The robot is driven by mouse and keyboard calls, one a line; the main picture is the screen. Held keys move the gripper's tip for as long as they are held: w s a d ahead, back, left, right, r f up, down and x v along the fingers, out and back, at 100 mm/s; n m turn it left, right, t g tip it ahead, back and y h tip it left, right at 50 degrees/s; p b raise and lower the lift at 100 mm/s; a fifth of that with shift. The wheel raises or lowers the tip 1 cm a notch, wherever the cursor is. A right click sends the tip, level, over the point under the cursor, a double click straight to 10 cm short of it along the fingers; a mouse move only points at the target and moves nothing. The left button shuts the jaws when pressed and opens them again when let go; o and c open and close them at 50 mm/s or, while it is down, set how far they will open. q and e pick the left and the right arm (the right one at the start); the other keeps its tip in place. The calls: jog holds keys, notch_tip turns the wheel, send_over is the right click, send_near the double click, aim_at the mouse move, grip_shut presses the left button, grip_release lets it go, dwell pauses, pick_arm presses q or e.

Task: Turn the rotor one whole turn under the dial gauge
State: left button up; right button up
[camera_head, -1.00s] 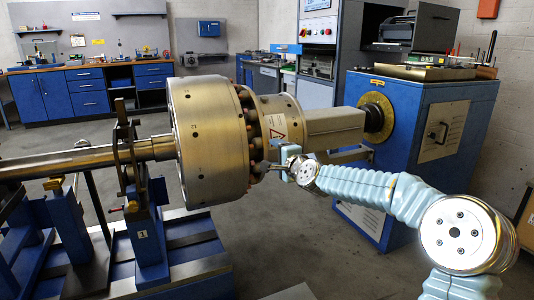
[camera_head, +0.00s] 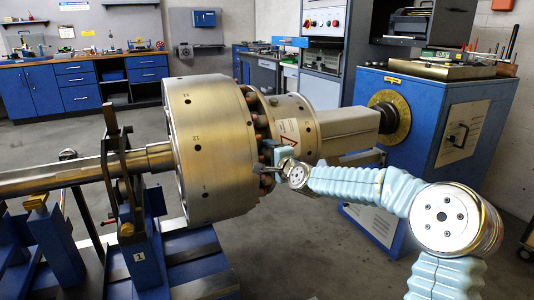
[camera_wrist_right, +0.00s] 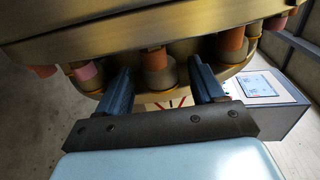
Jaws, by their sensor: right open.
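The rotor (camera_head: 212,140) is a large brass-coloured drum lying level, with small numbers on its rim and a ring of bolts on its right-hand flange. My right gripper (camera_head: 264,171) is at the near lower side of that flange. In the right wrist view its two blue fingers (camera_wrist_right: 160,88) are spread, with one flange bolt (camera_wrist_right: 155,62) showing between them. I cannot tell whether either finger touches it. Other bolts show outside the fingers. I cannot make out the dial gauge for certain. My left gripper is out of view.
A blue bearing stand (camera_head: 143,258) carries the shaft (camera_head: 85,174) at left. The blue drive cabinet (camera_head: 440,140) stands at right, joined to the rotor by a grey coupling piece (camera_head: 345,133). A workbench (camera_head: 75,85) is far back. The floor below the flange looks clear.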

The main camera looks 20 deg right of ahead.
grip_shut()
jog(key=shift+r, duration=0.15)
